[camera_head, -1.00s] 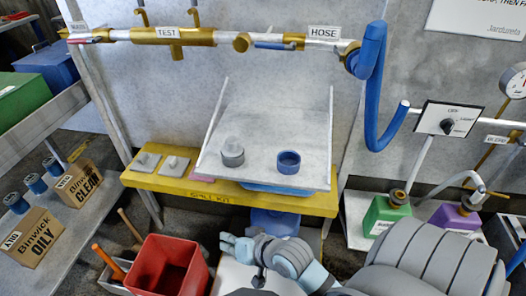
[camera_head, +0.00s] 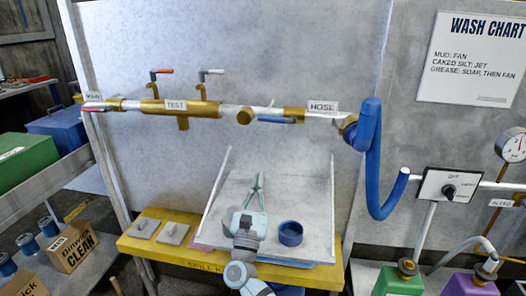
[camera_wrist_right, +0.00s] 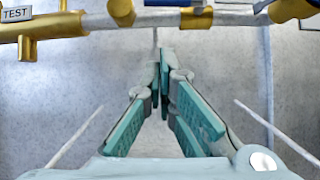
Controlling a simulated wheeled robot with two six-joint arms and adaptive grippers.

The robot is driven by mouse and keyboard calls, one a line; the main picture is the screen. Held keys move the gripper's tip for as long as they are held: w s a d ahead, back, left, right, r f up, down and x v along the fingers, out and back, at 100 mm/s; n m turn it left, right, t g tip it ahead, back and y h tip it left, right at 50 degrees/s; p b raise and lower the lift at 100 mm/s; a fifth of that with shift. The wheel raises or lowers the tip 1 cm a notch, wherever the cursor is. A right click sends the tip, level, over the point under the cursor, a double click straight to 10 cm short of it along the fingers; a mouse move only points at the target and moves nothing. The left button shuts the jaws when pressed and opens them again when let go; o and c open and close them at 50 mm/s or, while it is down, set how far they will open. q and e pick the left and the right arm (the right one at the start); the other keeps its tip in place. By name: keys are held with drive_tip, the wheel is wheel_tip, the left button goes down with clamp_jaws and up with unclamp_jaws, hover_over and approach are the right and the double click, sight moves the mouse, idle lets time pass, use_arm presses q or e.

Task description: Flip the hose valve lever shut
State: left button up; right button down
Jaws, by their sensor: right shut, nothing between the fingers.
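The blue hose valve lever (camera_head: 277,120) lies along the horizontal pipe, left of the HOSE label (camera_head: 322,106). In the right wrist view, part of the blue lever (camera_wrist_right: 174,3) shows at the top edge, beside a brass fitting (camera_wrist_right: 196,17). My right gripper (camera_head: 258,178) points up in front of the sloped tray, below the pipe and apart from the lever. Its teal fingers are shut and empty, and their tips (camera_wrist_right: 165,53) point toward the pipe in the wrist view. My left gripper is not in view.
The sloped tray (camera_head: 213,232) holds a blue ring (camera_head: 290,233). A blue hose (camera_head: 368,150) hangs at the pipe's right end. A red lever (camera_head: 93,109) is at the pipe's left end, and two small levers stand above TEST. The wall below the pipe is clear.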

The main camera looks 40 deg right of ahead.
sight(276, 118)
drive_tip(key=s+a+r+p+x, duration=0.1)
drive_tip(key=r+p+x, duration=0.1)
drive_tip(key=x, duration=1)
drive_tip(key=shift+r+p, duration=0.35)
drive_tip(key=shift+p, duration=0.5)
drive_tip(key=shift+w, duration=0.15)
drive_tip(key=shift+w+r+m+g+h+b, duration=0.1)
drive_tip(key=shift+m+g+h+b, duration=0.25)
drive_tip(key=shift+m+b, duration=0.2)
drive_tip(key=shift+r+m+g+b, duration=0.2)
drive_tip(key=shift+m+g+b, duration=0.15)
drive_tip(key=shift+m+g, duration=0.15)
